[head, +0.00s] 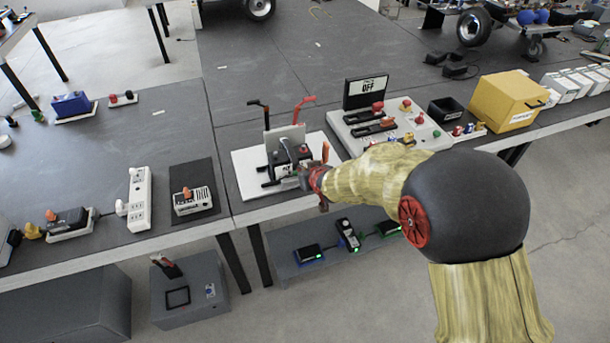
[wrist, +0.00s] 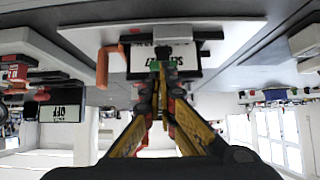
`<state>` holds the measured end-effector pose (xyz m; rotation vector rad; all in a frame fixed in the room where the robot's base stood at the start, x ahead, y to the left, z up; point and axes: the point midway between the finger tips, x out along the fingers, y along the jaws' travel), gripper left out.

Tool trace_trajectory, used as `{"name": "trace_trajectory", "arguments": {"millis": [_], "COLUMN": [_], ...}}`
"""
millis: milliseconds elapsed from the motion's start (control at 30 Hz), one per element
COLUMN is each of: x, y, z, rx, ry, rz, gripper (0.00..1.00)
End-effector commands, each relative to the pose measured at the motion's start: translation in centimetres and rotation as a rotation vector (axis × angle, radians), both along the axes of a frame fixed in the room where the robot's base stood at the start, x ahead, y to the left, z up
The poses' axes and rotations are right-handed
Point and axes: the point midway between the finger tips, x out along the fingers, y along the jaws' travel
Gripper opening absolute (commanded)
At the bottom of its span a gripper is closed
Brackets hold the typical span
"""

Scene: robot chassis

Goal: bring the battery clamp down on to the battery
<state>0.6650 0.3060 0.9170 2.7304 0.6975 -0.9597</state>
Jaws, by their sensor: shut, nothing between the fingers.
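The battery fixture sits on a white board (head: 248,178) at the table's front edge in the head view. A dark battery with a white label (head: 281,170) sits low in the fixture, with a grey plate (head: 290,135) standing upright behind it. Black (head: 258,105) and red (head: 304,100) handles rise above the plate. I cannot tell exactly which parts form the clamp. My gripper (head: 303,176) is at the fixture's front right. In the wrist view, which appears upside down, my gripper (wrist: 158,72) is shut and empty, its tips close to the labelled battery (wrist: 189,60). Contact is unclear.
An orange handle (wrist: 103,66) stands beside the battery in the wrist view. To the fixture's right are a switch panel with an OFF sign (head: 366,90) and a yellow box (head: 503,100). A power strip (head: 139,198) and a small device (head: 192,200) lie left.

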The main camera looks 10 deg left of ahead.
Motion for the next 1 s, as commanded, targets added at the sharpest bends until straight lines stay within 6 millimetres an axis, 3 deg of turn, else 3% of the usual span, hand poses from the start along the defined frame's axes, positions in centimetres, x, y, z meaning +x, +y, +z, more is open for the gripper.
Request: {"name": "trace_trajectory", "arguments": {"millis": [33, 67, 100, 200, 500, 1000], "x": [0.2, 0.2, -0.9, -2.6, -6.4, -8.0], "y": [0.3, 0.4, -0.3, -1.3, -3.3, -4.3], "z": [1.8, 2.3, 0.9, -0.5, -3.0, -4.6], "rx": [0.002, 0.002, -0.001, -0.001, 0.0, -0.027], "ry": [-0.004, -0.003, 0.004, 0.003, 0.001, 0.033], "rz": [0.0, -0.001, -0.002, -0.002, -0.001, 0.0], "gripper": [0.0, 0.0, 0.0, 0.0, 0.0, 0.0]}}
